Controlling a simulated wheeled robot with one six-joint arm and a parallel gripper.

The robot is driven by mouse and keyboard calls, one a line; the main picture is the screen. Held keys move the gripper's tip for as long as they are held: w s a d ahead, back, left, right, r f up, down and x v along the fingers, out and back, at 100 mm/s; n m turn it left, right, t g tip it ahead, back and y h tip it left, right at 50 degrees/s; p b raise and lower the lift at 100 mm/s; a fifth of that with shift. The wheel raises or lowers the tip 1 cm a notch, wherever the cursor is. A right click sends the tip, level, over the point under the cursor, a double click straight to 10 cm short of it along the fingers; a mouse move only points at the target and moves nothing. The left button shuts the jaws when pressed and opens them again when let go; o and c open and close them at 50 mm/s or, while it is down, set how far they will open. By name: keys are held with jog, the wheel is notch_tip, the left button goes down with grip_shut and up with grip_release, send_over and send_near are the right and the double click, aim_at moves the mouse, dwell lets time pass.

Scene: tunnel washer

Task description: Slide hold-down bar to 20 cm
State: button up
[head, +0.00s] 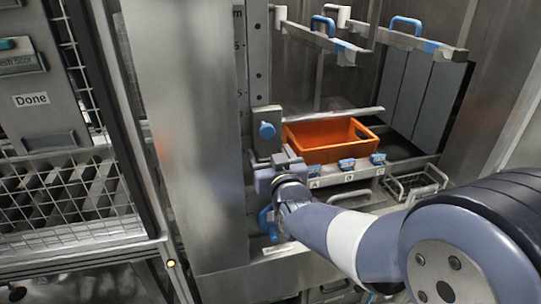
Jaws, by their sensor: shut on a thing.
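The hold-down bar (340,117) looks to be the thin pale bar crossing just above an orange crate (326,138). At its left end is a grey carriage with a blue knob (267,130), beside an upright scale (241,75) whose marks are mostly unreadable. My gripper (266,178) is below the knob, left of the crate's front, and is shut on a part near the carriage. The gripper and wrist hide the grasped part, so its exact shape is unclear. A blue handle (268,221) shows just below the gripper.
Two rails with blue handles (323,24) (406,24) jut out above the crate. Blue clips (346,164) line the ledge before it. A wire basket (415,184) is at right. A steel post (195,130) and mesh cage (65,200) stand left.

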aim_at(272, 135)
jog(key=shift+d, duration=0.1)
jog(key=shift+c, duration=0.7)
notch_tip(272, 135, up, 6)
jog(key=shift+f, duration=0.1)
jog(key=o, duration=1.1)
jog(key=shift+d, duration=0.1)
jog(key=shift+o, duration=0.2)
jog(key=shift+f, duration=0.1)
